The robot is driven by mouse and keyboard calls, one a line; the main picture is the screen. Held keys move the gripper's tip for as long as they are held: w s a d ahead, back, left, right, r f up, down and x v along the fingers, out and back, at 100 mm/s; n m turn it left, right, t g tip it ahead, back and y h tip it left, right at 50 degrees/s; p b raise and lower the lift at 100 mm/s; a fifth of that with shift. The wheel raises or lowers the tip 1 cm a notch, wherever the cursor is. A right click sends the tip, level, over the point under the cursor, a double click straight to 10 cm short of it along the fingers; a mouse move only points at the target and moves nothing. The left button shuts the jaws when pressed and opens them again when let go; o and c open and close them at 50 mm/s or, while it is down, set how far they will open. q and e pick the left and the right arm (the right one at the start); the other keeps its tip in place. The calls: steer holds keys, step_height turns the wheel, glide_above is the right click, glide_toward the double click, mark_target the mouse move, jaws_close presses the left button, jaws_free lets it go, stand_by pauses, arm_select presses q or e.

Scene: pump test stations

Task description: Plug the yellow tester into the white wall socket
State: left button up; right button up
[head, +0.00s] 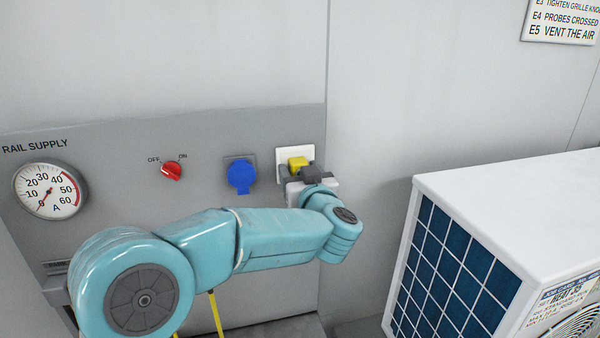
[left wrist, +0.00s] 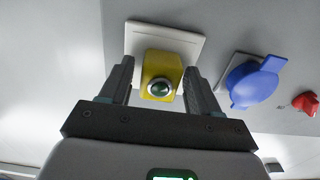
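The white wall socket (head: 283,154) is on the grey panel, right of the blue socket cover. The yellow tester (head: 298,162) sits at its face, and in the left wrist view the tester (left wrist: 162,72) shows a round green lens in a metal ring. It looks seated against the white plate (left wrist: 190,44), but its pins are hidden. My left gripper (head: 306,173) is at the tester. In the left wrist view its fingers (left wrist: 160,82) stand either side of the tester, with a visible gap on the left, so it looks open. My right gripper is not in view.
A blue socket cover (head: 240,176) and a red OFF/ON switch (head: 172,171) are left of the socket. A rail supply gauge (head: 50,191) is at far left. A white air unit (head: 500,210) stands at the right, with bare wall between.

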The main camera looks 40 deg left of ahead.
arm_select(q)
steer(key=shift+o, duration=0.4)
steer(key=shift+d, duration=0.1)
steer(key=b+v, duration=0.4)
steer(key=v, duration=1.2)
steer(key=shift+s, duration=0.15)
